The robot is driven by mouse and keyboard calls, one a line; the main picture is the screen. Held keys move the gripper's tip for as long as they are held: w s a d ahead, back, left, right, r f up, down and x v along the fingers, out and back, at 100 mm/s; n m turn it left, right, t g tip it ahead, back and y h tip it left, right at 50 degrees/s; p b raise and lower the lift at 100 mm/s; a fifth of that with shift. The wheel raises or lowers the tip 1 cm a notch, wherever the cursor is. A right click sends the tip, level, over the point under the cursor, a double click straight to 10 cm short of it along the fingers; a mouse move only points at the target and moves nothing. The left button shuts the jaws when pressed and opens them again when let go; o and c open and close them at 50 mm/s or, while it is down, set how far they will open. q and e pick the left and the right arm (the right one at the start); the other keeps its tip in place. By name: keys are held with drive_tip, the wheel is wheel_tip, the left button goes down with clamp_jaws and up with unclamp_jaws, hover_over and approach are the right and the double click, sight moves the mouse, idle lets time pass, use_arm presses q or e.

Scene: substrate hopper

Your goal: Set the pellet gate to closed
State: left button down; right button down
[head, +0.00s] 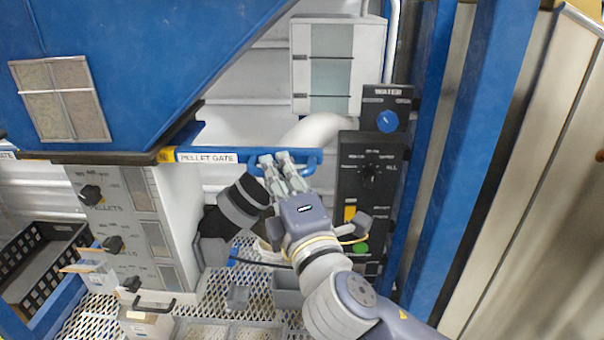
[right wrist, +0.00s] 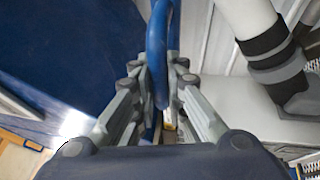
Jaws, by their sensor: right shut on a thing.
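The pellet gate shows as a blue bar with a white "PELLET GATE" label (head: 207,157), at the lower edge of the big blue hopper (head: 150,60) in the head view. Its blue loop handle (head: 314,160) sticks out to the right of the label. My right gripper (head: 281,166) is at this handle, with its fingers shut on it. In the right wrist view the blue handle (right wrist: 157,55) runs between the two fingers of the gripper (right wrist: 160,105). My left gripper is not in view.
A black control panel (head: 350,215) with a blue water knob (head: 387,121) stands just right of the handle. A white pipe (head: 312,130) is behind it. A white dispenser box with black knobs (head: 150,220) is at left. A black crate (head: 45,270) sits far left.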

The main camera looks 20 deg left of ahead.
sight(259, 176)
drive_tip(key=a, duration=0.1)
drive_tip(key=s+a, duration=0.1)
drive_tip(key=a, duration=0.1)
drive_tip(key=shift+a, duration=0.1)
drive_tip(key=c, duration=1.9)
unclamp_jaws()
drive_tip(key=shift+c, duration=0.2)
drive_tip(key=o, duration=0.3)
drive_tip(key=shift+o, duration=0.2)
drive_tip(key=shift+a, duration=0.15)
drive_tip(key=shift+s+d+f, duration=0.1)
drive_tip(key=shift+s+d, duration=0.05)
drive_tip(key=shift+d, duration=0.15)
drive_tip(key=v, duration=1.1)
drive_tip(key=shift+s, duration=0.25)
